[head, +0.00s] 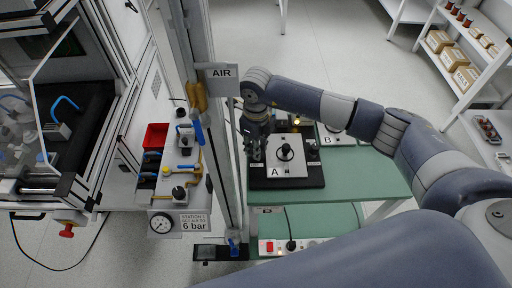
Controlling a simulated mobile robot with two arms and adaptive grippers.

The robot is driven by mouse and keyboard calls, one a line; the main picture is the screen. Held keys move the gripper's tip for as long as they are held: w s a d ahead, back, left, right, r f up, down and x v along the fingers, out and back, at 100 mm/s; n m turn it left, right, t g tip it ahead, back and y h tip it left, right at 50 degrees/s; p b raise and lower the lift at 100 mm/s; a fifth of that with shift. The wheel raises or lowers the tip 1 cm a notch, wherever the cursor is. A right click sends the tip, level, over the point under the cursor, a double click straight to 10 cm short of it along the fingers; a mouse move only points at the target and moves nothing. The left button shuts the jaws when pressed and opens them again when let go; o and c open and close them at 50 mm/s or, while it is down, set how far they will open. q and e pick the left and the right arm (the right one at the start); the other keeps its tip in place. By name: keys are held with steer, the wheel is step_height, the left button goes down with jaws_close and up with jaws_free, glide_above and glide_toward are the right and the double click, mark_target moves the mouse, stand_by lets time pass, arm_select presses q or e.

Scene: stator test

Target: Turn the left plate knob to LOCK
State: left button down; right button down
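The left plate, marked A (273,171), is a white plate on a black base on the green table. A round black knob (286,152) stands near its middle. Small labels sit to either side of the knob, too small to read, so I cannot tell its setting. My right gripper (256,154) points down over the plate's left edge, left of the knob and apart from it in the picture. Its fingers are small and dark, and I cannot tell how far apart they are. My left gripper is not in view.
A second plate, marked B (338,139), lies right of plate A, partly behind my arm. A metal post with an AIR sign (221,73) stands close left of my gripper. The green table (365,180) is clear at right. A control box (270,246) sits below.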

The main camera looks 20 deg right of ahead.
steer(key=m+b, duration=0.2)
steer(key=m, duration=0.4)
steer(key=shift+w, duration=0.1)
steer(key=m, duration=0.3)
steer(key=shift+m+b, duration=0.35)
steer(key=shift+m, duration=1.55)
steer(key=shift+d+r, duration=0.1)
steer(key=c, duration=1.4)
jaws_free()
steer(key=shift+o, duration=0.2)
step_height(320, 180, up, 12)
